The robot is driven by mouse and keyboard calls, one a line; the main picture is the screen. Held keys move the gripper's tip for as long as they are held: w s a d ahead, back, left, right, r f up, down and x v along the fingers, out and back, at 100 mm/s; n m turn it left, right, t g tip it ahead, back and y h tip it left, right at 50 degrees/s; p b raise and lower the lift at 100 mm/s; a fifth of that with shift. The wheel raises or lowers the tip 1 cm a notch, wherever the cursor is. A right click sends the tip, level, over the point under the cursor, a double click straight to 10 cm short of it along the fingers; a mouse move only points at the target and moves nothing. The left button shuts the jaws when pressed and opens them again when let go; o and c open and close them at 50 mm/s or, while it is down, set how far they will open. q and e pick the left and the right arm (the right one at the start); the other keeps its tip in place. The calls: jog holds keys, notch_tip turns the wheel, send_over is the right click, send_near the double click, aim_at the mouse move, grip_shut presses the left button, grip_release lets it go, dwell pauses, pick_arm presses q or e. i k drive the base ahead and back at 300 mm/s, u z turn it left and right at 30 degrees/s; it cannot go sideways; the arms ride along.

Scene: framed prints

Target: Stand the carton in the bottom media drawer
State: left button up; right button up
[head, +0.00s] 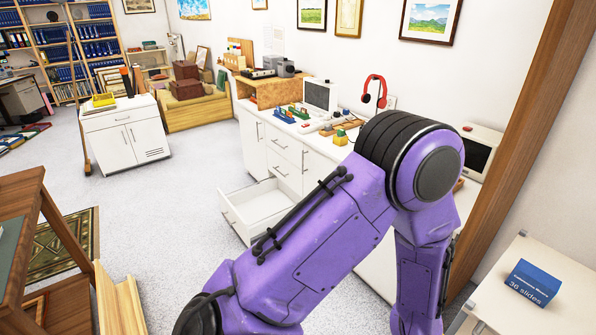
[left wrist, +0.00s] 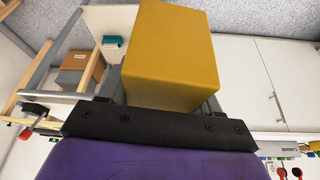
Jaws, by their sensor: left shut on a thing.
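A mustard-yellow carton (left wrist: 172,50) fills the middle of the left wrist view. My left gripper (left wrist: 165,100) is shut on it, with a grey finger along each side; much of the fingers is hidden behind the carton. The left gripper and carton do not show in the head view. In the head view the bottom drawer (head: 262,207) of the white media cabinet is pulled open. The part of its inside that shows is bare, and my purple arm hides its right part. My right gripper is in neither view.
A blue slides box (head: 533,283) sits on a white table at right. A wooden stand is at left. Clear grey floor (head: 165,220) lies left of the drawer.

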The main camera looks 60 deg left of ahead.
aim_at(256, 215)
jog(key=u, duration=2.8)
jog(key=i, duration=3.6)
jog(key=z, duration=2.25)
